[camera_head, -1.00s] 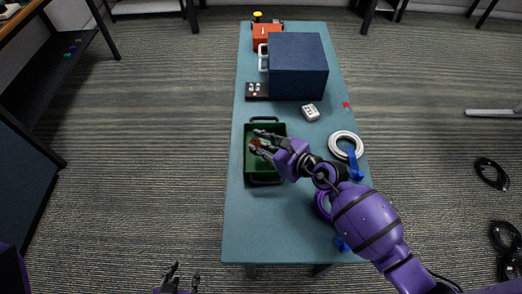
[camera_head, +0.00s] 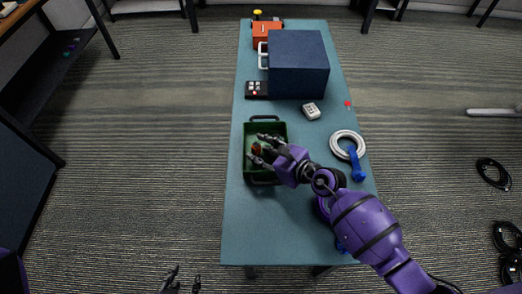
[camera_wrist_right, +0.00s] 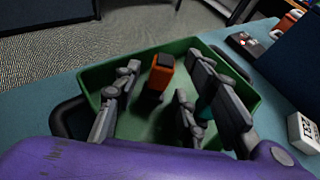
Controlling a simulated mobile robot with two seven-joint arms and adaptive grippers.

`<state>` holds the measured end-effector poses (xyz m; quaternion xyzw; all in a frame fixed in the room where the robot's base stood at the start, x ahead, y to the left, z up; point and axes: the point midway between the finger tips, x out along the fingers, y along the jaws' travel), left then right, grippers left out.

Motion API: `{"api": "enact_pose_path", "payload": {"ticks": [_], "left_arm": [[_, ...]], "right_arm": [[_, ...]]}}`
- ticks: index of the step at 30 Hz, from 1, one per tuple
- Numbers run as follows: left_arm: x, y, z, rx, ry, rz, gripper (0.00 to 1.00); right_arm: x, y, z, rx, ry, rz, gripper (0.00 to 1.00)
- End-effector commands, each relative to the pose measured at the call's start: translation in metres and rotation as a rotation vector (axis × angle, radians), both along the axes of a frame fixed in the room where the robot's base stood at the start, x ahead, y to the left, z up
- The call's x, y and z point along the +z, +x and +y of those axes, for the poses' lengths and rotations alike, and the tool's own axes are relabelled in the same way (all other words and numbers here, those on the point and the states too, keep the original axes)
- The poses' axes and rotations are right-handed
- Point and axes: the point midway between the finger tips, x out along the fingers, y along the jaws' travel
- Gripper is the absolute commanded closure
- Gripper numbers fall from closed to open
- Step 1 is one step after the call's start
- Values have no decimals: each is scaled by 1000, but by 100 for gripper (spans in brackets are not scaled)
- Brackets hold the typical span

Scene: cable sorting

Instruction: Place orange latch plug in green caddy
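The orange latch plug (camera_head: 257,149), with a dark end, is inside the green caddy (camera_head: 250,172) on the table. In the right wrist view the plug (camera_wrist_right: 158,76) stands roughly upright near the caddy's (camera_wrist_right: 133,63) far wall. My right gripper (camera_head: 255,150) is over the caddy with its fingers spread. In the wrist view its fingers lie on both sides of the plug, with gaps between. My left gripper (camera_head: 184,277) is at the bottom edge of the head view, empty, its fingers apart.
A teal item (camera_wrist_right: 205,106) is partly hidden behind a finger in the caddy. A dark blue box (camera_head: 298,65), black keypad (camera_head: 257,91), white block (camera_head: 311,111) and white cable coil (camera_head: 345,138) share the table. The table's front-left part is clear.

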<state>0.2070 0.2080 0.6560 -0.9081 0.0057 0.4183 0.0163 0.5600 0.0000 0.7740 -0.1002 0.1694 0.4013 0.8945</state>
Motion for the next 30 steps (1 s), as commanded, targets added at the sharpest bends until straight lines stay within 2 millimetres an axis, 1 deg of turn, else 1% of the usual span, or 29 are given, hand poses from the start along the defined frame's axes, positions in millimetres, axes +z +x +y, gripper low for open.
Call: {"api": "enact_pose_path", "payload": {"ticks": [5,8,16,21,25,30], "left_arm": [[2,1,0,1,-1,-1,62],[2,1,0,1,-1,-2,62],[4,-1,1,4,-2,-2,62],[2,-4,1,4,-1,3,62],[2,-4,1,4,0,4,62],[2,-3,1,4,0,3,62]], "right_arm": [[5,-1,-2,-1,0,-2,62],[9,-10,-13,-1,-2,-1,62],[31,-47,-53,-1,-3,1,62],[42,-65,-72,0,-2,1,62],[47,-72,-79,0,-1,1,62],[49,-75,-82,0,-1,1,62]]}}
